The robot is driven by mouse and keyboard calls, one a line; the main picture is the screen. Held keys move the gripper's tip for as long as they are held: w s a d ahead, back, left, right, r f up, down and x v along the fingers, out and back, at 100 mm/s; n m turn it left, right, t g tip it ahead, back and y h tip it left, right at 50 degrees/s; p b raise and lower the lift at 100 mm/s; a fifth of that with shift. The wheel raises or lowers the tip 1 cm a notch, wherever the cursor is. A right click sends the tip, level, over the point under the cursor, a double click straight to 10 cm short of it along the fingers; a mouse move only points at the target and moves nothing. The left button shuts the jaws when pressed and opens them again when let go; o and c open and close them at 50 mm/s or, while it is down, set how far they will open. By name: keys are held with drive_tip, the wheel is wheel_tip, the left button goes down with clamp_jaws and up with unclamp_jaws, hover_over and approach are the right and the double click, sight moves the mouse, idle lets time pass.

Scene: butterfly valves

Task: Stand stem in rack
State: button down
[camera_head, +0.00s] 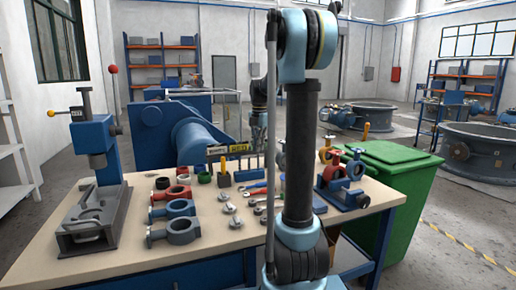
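Several thin upright rods, which look like stems (248,163), stand in a low holder on the bench behind the small loose parts. A separate dark upright piece (223,172) stands just to their left. I cannot tell for sure which piece is the task's stem. A blue stand (343,198) with ring-shaped valve parts is at the bench's right end, and I cannot tell whether it is the rack. My arm rises in front of the bench and folds over at the top. Its far end hangs behind the upright link near the rods, and the gripper fingers are hidden or too small to make out.
The workbench (130,255) carries a blue press (95,150) at left, coloured valve bodies (172,208) and small discs (233,211). A blue machine (190,130) stands behind it. A green bin (390,190) stands close at right.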

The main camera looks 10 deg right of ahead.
drive_tip(key=shift+f, duration=2.3)
idle(1.3)
drive_tip(key=c, duration=1.7)
unclamp_jaws()
drive_tip(key=shift+r, duration=0.15)
drive_tip(key=shift+r, duration=3.4)
